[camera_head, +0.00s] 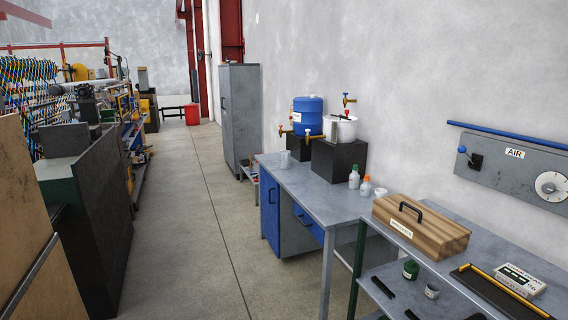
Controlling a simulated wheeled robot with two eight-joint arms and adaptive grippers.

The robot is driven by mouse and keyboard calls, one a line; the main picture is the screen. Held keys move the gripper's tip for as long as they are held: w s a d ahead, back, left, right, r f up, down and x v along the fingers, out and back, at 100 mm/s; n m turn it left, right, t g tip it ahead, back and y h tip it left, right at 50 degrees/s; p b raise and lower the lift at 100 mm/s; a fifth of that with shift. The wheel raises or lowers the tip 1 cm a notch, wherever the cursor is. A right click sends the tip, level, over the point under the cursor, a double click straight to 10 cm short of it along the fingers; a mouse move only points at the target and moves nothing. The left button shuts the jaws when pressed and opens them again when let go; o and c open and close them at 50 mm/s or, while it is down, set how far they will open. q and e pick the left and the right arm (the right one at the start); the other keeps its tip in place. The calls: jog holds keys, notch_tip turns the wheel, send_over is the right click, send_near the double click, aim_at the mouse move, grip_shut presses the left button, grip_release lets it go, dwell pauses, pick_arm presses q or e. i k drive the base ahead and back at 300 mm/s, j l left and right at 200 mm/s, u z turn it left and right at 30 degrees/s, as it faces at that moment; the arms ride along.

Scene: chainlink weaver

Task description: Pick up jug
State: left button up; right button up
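Neither of my grippers is in view.
Two small bottles (354,177) and a wooden box (421,226) stand nearer. A grey cabinet (241,119) stands beyond. The concrete aisle (205,210) left of the bench is clear.

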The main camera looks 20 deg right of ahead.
aim_at(285, 155)
jog(key=z, duration=0.15)
jog(key=i+z, duration=0.25)
jog(key=i, duration=0.9)
jog(key=i+u, duration=0.15)
jog(key=i, duration=0.95)
jog(key=i+l+u, duration=0.15)
jog(key=i, duration=1)
jog(key=i+j+z, duration=0.15)
jog(key=i+z, duration=0.15)
jog(key=i, duration=0.65)
jog(key=i+l+z, duration=0.1)
jog(key=z, duration=0.35)
jog(key=i+z, duration=0.45)
jog(key=i+j+z, duration=0.1)
jog(key=z, duration=0.4)
